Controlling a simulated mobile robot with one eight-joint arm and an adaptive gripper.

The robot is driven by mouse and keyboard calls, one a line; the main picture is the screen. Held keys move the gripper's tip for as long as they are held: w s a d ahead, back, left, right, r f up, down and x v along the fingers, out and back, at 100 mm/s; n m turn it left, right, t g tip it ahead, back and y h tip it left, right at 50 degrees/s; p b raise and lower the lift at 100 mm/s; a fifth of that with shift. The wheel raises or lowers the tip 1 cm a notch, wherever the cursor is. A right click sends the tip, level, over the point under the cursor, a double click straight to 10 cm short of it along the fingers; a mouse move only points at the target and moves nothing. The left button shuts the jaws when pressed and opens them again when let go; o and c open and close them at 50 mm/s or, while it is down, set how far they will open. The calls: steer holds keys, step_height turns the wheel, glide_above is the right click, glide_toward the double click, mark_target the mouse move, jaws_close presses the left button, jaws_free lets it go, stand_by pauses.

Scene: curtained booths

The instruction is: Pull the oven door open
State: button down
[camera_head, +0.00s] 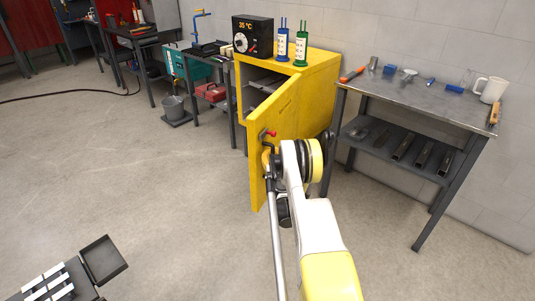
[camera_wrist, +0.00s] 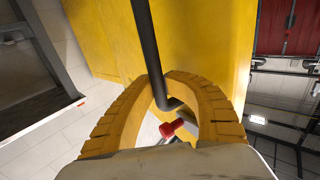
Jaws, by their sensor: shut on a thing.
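The yellow oven (camera_head: 320,68) stands against the wall. Its yellow door (camera_head: 288,110) is swung partly open toward me, and a dark interior with a shelf shows behind it. In the wrist view the door (camera_wrist: 205,35) fills the upper middle. A dark bar handle (camera_wrist: 146,35) runs down it to between my yellow fingers. My gripper (camera_wrist: 166,80) is shut around the handle, near its bent end. In the head view my gripper (camera_head: 267,156) is at the door's outer face, partly hidden by my wrist. A red-tipped lever (camera_head: 270,133) sits just above it.
A control box reading 35 °C (camera_head: 252,35) and blue and green canisters (camera_head: 301,48) stand on the oven. A metal table (camera_head: 420,95) with tools and a mug is close on the right. Open floor (camera_head: 150,195) lies left of the door. A black case (camera_head: 103,259) is at the lower left.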

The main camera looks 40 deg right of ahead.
mark_target(273, 133)
steer(key=c, duration=1.4)
jaws_free()
step_height(273, 133, up, 10)
steer(key=shift+r, duration=0.1)
